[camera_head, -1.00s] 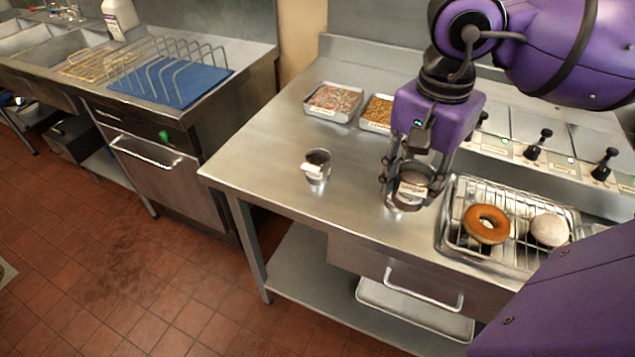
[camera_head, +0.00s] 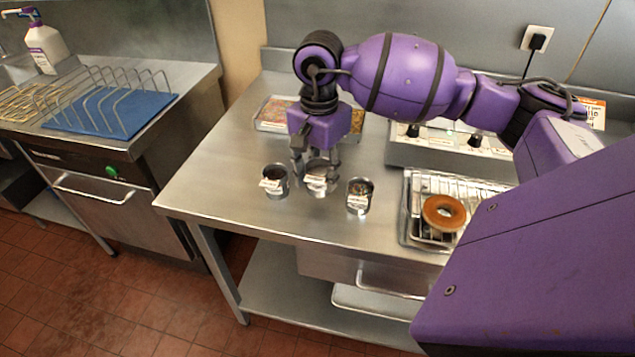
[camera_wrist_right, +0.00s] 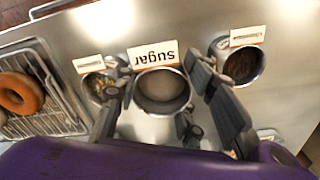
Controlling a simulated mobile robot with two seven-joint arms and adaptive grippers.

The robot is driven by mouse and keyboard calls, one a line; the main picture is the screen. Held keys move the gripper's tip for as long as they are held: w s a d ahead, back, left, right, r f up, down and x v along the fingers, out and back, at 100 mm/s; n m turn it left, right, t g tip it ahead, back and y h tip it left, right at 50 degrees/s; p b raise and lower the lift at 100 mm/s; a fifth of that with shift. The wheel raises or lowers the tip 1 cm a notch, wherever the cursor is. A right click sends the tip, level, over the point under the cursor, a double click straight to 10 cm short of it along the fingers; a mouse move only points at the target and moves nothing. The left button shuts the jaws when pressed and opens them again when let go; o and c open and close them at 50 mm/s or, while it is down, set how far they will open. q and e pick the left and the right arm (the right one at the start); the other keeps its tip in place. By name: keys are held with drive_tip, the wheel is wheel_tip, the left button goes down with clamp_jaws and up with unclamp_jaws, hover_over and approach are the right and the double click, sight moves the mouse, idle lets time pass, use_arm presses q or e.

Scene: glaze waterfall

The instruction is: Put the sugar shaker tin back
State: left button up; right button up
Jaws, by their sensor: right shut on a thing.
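The sugar shaker tin (camera_head: 316,183) is a small metal tin with a white label, which reads "sugar" in the right wrist view (camera_wrist_right: 160,92). My right gripper (camera_head: 315,170) comes down over it from above and is shut on it, with fingers on either side in the right wrist view (camera_wrist_right: 160,98). I cannot tell whether its base touches the table. A tin with dark contents (camera_head: 275,184) stands just left of it in the head view. A tin with colourful contents (camera_head: 360,197) stands to its right, slightly nearer. My left gripper is not in view.
A wire rack tray (camera_head: 412,215) with a brown doughnut (camera_head: 443,212) lies to the right. A sprinkle tray (camera_head: 275,113) and a control panel (camera_head: 450,150) are at the back. The steel table (camera_head: 215,180) is clear at the left and front.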

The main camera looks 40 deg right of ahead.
sight(317, 186)
drive_tip(key=shift+w+f, duration=0.4)
drive_tip(key=shift+w+d+f, duration=0.1)
drive_tip(key=shift+w+f, duration=0.05)
drive_tip(key=shift+f, duration=0.75)
drive_tip(key=shift+w+f, duration=0.15)
drive_tip(key=shift+f, duration=0.75)
drive_tip(key=shift+f, duration=0.1)
drive_tip(key=shift+f, duration=0.2)
drive_tip(key=o, duration=1.3)
drive_tip(key=shift+c, duration=0.2)
drive_tip(key=shift+r, duration=0.15)
wheel_tip(317, 186, up, 12)
drive_tip(key=shift+r, duration=0.15)
